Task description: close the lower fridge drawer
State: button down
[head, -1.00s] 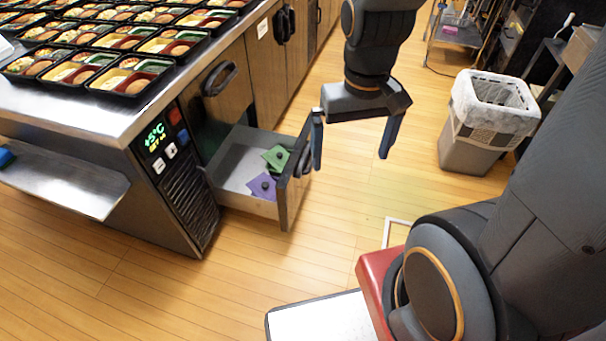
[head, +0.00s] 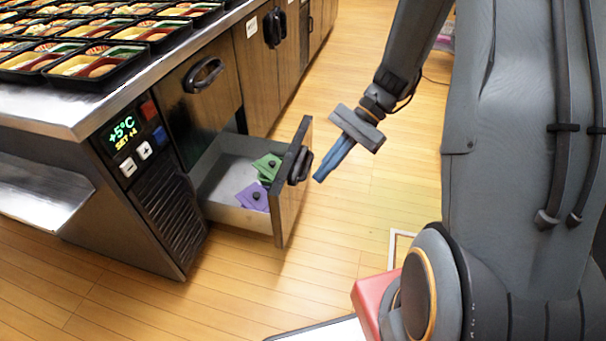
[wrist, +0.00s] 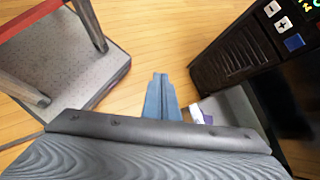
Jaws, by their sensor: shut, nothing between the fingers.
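The lower fridge drawer (head: 225,212) is pulled out from the counter in the head view. Its wooden front (head: 290,205) faces right and carries a dark handle (head: 300,166). In the wrist view the shut fingers (wrist: 162,78) point over the floor, and part of the drawer (wrist: 236,108) shows at the right.
The upper drawer (head: 200,85) is shut above the open one. The control panel (head: 130,140) reads +5°C. Bento trays (head: 95,70) cover the steel counter top. Wooden floor (head: 340,250) is clear in front of the drawer.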

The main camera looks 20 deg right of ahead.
jog(key=w+d+f+m+t+y+b, duration=0.2)
jog(key=w+d+f+m+y+b, duration=0.15)
jog(key=w+f, duration=0.3)
jog(key=w+d+f+m+t+y+b, duration=0.25)
jog(key=w+f+b, duration=0.2)
jog(key=f, duration=0.25)
jog(key=m+t+y+b, duration=0.1)
jog(key=m+t+b, duration=0.4)
jog(key=m+t, duration=0.25)
send_near(295, 162)
jog(key=shift+n, duration=0.45)
jog(key=b+x, duration=0.2)
jog(key=x, duration=0.2)
jog(key=shift+a+b, duration=0.3)
jog(key=shift+a, duration=0.15)
jog(key=shift+x, duration=0.85)
